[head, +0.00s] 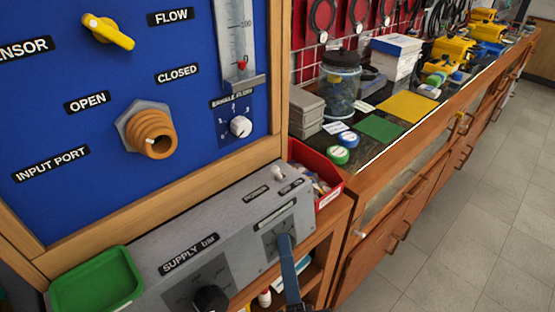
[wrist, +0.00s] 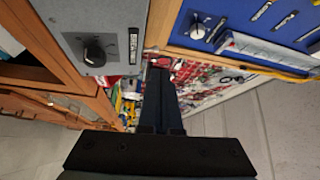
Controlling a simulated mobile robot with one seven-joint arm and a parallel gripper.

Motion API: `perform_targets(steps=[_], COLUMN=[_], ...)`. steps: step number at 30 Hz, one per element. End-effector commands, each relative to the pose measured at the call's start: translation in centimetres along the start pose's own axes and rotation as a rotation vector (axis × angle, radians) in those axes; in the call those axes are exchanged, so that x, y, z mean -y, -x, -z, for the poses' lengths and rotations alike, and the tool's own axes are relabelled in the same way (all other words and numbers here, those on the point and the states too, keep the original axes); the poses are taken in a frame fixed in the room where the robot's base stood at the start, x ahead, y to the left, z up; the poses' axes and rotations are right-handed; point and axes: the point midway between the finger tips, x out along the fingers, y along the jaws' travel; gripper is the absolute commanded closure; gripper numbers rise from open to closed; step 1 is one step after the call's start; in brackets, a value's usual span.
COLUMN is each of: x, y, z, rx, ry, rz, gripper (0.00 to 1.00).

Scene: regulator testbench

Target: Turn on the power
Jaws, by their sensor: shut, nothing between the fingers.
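The grey supply box (head: 225,225) sits below the blue panel in the head view. A small pale toggle (head: 278,201) stands on its top, beside the POWER label (head: 256,193) and another small label (head: 291,187). Whether the toggle is on or off is too small to tell. My gripper (head: 284,240) is shut and empty, in front of the box's right front face, below the toggle. It hides part of a dial there; contact cannot be told. In the wrist view my gripper's shut fingers (wrist: 160,68) extend beyond the grey box (wrist: 75,18) with a black knob (wrist: 94,51).
The blue panel (head: 60,125) carries a yellow valve handle (head: 108,32) and an orange port (head: 150,135). A green tray (head: 97,282) lies on the box's left end. A red bin (head: 328,191) stands right of the box. The floor (head: 470,220) is clear at right.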

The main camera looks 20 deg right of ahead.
Motion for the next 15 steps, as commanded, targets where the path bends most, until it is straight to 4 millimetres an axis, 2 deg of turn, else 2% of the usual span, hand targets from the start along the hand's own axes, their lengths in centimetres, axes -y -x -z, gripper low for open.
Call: perform_targets(steps=[5,15], x=[-0.32,-0.40], y=[0.66,0.60], z=[0.43,0.41], rx=[-0.011,-0.011], ry=[-0.050,-0.051], rz=[-0.026,-0.025], gripper=[1.00,1.00])
